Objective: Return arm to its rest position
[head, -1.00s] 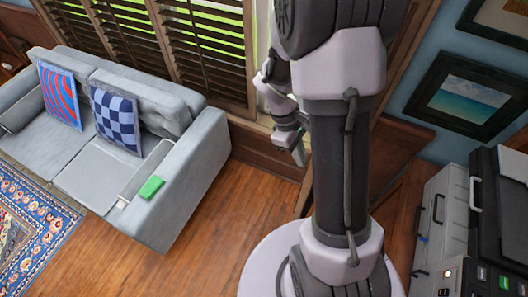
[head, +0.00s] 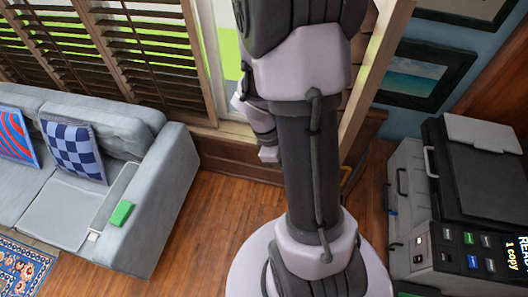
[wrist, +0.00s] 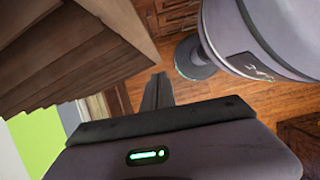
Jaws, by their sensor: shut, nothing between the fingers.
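My arm stands upright in the middle of the head view, in front of the window corner. Its gripper end is mostly hidden behind the arm's upper link there. In the wrist view, my gripper (wrist: 158,92) shows as dark fingers together above the grey housing with a green light. The fingers are shut and nothing is between them. They point out over the wooden floor (wrist: 135,92), touching nothing that I can see.
A grey sofa (head: 150,215) with a green block (head: 121,213) on its arm stands at the left. A printer (head: 470,190) stands at the right. Shutters (head: 150,60) line the back wall. Bare wooden floor (head: 205,225) lies between the sofa and my base.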

